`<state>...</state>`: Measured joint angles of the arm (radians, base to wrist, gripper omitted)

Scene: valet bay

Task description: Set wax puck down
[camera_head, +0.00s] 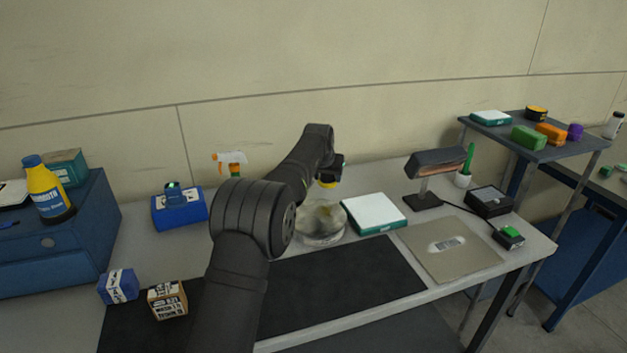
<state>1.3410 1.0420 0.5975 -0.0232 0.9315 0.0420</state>
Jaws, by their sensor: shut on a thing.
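My gripper (332,168) is at the end of my dark arm, above the middle of the bench, with its fingers mostly hidden by the arm. It is shut on a small black-and-yellow round thing (328,183), which appears to be the wax puck. The puck is held in the air, over the back of a clear round dish (322,238). From this view I cannot tell its exact height above the dish. The dish stands on the bench and is partly covered by my arm.
A white-topped teal box (373,213) lies right of the dish. A dark mat (345,283) lies in front, bare on its right part. A grey plate (470,258), a lamp-like stand (424,200) and a black box (489,202) are farther right. A spray bottle (232,161) stands behind my arm.

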